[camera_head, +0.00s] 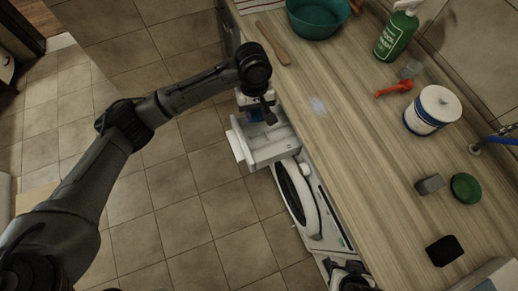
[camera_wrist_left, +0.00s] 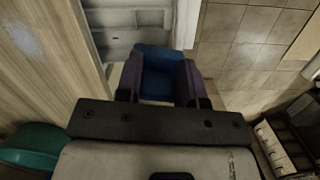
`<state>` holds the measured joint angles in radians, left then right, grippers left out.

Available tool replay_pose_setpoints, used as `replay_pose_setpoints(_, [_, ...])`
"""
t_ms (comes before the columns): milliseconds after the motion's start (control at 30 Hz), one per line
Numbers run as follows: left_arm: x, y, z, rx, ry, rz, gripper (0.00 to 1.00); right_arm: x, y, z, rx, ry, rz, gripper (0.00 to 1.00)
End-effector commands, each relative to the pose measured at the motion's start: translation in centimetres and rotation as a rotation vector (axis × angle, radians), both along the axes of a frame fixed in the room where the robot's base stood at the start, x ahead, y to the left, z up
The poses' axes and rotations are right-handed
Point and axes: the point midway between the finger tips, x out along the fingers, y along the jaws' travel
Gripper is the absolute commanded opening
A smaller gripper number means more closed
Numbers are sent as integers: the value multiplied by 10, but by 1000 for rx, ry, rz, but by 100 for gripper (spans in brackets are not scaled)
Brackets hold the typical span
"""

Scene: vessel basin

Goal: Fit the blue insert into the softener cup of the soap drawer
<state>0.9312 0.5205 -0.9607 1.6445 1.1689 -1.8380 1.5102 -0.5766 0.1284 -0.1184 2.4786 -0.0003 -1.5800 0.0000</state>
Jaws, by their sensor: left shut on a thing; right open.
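The white soap drawer (camera_head: 272,150) is pulled out of the washing machine under the counter. In the left wrist view its pale compartments (camera_wrist_left: 112,42) lie just beyond my fingers. My left gripper (camera_head: 257,114) is shut on the blue insert (camera_wrist_left: 158,72), which sits between the two dark fingers. In the head view only a small blue patch of the insert shows, beside the drawer's far end; my wrist hides the rest. I cannot tell whether the insert touches the drawer, and I cannot make out the softener cup. My right gripper (camera_head: 350,277) is open at the bottom edge, partly out of frame.
The wooden counter (camera_head: 345,150) runs along the drawer's right side. It carries a teal bowl (camera_head: 317,18), a wooden spatula (camera_head: 273,42), a green spray bottle (camera_head: 396,37), a white canister (camera_head: 432,110) and a red-handled brush (camera_head: 394,89). The tiled floor on the left is clear.

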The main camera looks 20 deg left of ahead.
Motion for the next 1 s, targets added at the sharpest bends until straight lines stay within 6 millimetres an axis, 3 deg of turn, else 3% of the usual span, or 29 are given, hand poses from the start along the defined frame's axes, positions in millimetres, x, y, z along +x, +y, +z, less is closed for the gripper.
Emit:
replay_pose_setpoints(33, [4, -2, -32, -2, 3, 31, 13, 0, 0, -25, 1, 0, -1, 43])
replay_pose_setpoints(233, [14, -6, -85, -4, 4, 125, 13, 0, 2, -54, 6, 0, -2, 43])
replay_pose_setpoints(700, [19, -7, -154, -2, 5, 181, 13, -2, 4, -75, 13, 3, -6, 43])
replay_pose_setpoints(1000, [19, -7, -176, -3, 3, 178, 13, -2, 4, -78, 12, 3, -5, 43])
